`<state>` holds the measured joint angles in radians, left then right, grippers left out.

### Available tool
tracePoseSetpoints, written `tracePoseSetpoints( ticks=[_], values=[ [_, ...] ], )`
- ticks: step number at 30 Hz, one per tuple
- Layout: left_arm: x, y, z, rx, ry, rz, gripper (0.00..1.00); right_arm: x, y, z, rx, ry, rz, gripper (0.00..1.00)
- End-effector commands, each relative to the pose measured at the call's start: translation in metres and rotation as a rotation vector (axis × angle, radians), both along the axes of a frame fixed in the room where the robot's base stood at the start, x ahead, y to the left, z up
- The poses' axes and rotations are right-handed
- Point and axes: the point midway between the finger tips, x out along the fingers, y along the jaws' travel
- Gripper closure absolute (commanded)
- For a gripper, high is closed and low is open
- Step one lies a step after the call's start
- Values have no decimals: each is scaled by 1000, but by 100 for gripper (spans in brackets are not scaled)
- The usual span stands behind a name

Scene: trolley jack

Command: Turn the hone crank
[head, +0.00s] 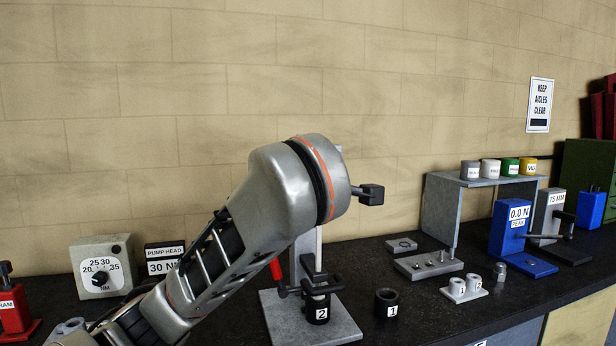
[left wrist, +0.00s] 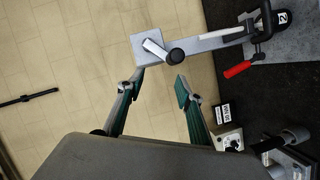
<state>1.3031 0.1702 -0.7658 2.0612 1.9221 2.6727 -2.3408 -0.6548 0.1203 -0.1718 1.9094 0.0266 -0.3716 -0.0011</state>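A stand (head: 345,322) with a grey base plate and a pale post (head: 305,245) is mostly hidden behind my left arm in the head view. A black cylinder marked 2 (head: 317,310) stands on it, with a red handle (head: 277,268) beside it. In the left wrist view the post leads to a square grey plate (left wrist: 146,45) carrying a short pale crank arm with a black knob (left wrist: 176,57). A dark knob (head: 371,194) sticks out past my wrist in the head view. My left gripper (left wrist: 157,87) is open and empty, its fingertips close to the plate and knob. My right gripper is out of view.
A black cylinder marked 1 (head: 386,302) stands right of the stand. A blue force gauge (head: 518,235), a grey shelf (head: 438,210) with several small pots, and a small holder (head: 464,291) stand farther right. A dial box (head: 101,268) is at left. The brick wall rises behind the bench.

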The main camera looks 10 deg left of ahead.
Motion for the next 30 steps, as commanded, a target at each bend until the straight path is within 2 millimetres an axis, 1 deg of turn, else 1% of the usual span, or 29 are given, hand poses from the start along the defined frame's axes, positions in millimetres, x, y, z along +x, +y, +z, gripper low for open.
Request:
tracePoseSetpoints(
  ticks=[1, 5, 18, 23, 30],
  values=[
    [-6, -2, 2, 0, -5, -3, 64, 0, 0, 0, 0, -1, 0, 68],
    [-15, -9, 2, -2, -4, -13, 64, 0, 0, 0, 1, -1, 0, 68],
    [-45, -12, 7, -3, -3, -7, 64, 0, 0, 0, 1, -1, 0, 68],
    [-50, -11, 8, -2, -1, -3, 64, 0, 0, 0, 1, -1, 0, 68],
    [-51, -10, 8, 0, 0, -1, 64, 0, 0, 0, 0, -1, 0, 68]
  ],
)
